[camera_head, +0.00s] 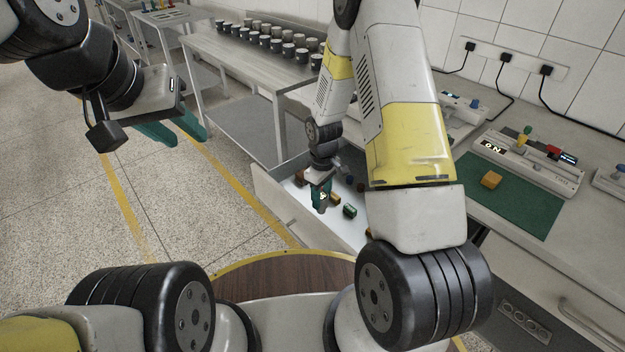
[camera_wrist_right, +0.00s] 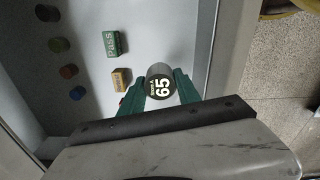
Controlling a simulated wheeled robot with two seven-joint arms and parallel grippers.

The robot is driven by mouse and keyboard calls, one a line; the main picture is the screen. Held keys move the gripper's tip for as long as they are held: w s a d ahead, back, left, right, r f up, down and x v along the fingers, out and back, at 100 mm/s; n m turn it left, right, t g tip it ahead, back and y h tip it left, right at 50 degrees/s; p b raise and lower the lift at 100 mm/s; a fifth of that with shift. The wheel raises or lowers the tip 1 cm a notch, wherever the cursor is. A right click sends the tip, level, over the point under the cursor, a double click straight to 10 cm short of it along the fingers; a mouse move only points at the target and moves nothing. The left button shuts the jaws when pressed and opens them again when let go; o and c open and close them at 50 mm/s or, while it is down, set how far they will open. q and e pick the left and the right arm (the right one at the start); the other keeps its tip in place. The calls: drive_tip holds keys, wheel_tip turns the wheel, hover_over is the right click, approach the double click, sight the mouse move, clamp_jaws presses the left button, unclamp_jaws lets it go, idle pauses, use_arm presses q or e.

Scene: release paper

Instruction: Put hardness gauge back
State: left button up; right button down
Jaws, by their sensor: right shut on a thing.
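The hardness gauge (camera_wrist_right: 160,72), a dark grey cylinder marked "Shore A 65", sits between the green fingers of my right gripper (camera_wrist_right: 159,88) in the right wrist view. The fingers are shut on its sides. In the head view my right gripper (camera_head: 321,192) points down into the open drawer (camera_head: 283,211), which has a white floor. The gap between the gauge and the drawer floor cannot be judged. My left gripper (camera_head: 176,128) is open and empty, in the air over the aisle at the left.
In the drawer lie a green "Pass" block (camera_wrist_right: 112,44), a yellow block (camera_wrist_right: 121,79) and several coloured cylinders along one side. Cups (camera_head: 277,45) stand on the back table.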

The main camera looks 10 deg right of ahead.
drive_tip(key=shift+w+a, duration=0.3)
drive_tip(key=shift+w, duration=0.2)
drive_tip(key=shift+w+f, duration=0.1)
drive_tip(key=shift+f, duration=1.7)
drive_tip(key=shift+f, duration=0.1)
drive_tip(key=c, duration=0.9)
unclamp_jaws()
drive_tip(key=shift+o, duration=0.2)
